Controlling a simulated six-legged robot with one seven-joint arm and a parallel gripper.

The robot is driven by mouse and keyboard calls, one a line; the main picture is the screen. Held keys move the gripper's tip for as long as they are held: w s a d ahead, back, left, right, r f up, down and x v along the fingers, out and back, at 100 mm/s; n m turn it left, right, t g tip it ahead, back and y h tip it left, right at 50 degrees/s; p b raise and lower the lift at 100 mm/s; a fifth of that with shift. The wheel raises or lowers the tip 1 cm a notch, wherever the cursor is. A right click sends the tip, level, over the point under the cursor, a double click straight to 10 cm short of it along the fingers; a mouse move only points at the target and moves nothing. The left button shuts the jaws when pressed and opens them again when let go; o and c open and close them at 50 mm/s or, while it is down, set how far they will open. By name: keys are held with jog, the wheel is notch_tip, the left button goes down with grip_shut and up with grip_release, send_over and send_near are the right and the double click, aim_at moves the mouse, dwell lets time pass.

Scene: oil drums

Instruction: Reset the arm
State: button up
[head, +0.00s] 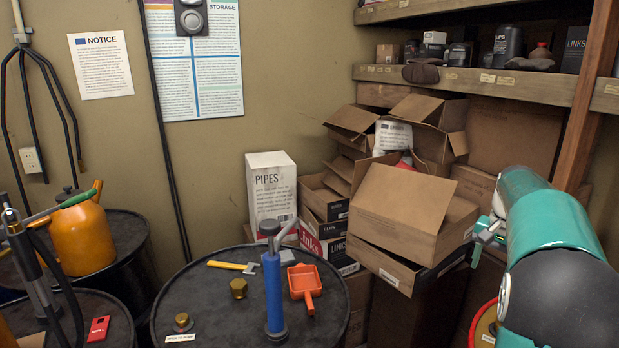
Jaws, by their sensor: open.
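My arm reaches in from the right edge of the head view, with teal and dark grey links.
The drum top bears a blue pump (273,290), an orange scoop (304,284), a yellow-handled tool (232,266) and brass fittings (238,288). An open carton (405,205) stands left of my gripper. An orange can (84,235) is at left. Wooden shelves (480,80) hang above.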

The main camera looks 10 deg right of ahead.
jog(key=s+a+r+n+t, duration=0.1)
jog(key=s+a+r+n, duration=0.15)
jog(key=a, duration=0.45)
jog(key=s+a+r+n+t, duration=0.1)
jog(key=s+a, duration=0.2)
jog(key=a, duration=0.4)
jog(key=s+a+r+n, duration=0.2)
jog(key=s+a, duration=0.1)
jog(key=a, duration=0.4)
jog(key=s+a+f+n+t, duration=0.1)
jog(key=s+a+f+n, duration=0.1)
jog(key=s+a, duration=0.4)
jog(key=s+a+f+n+t, duration=0.1)
jog(key=s+a+f+n, duration=0.2)
jog(key=s+a, duration=0.4)
jog(key=shift+s+f+t, duration=0.3)
jog(key=shift+s+f, duration=0.45)
jog(key=shift+a, duration=0.1)
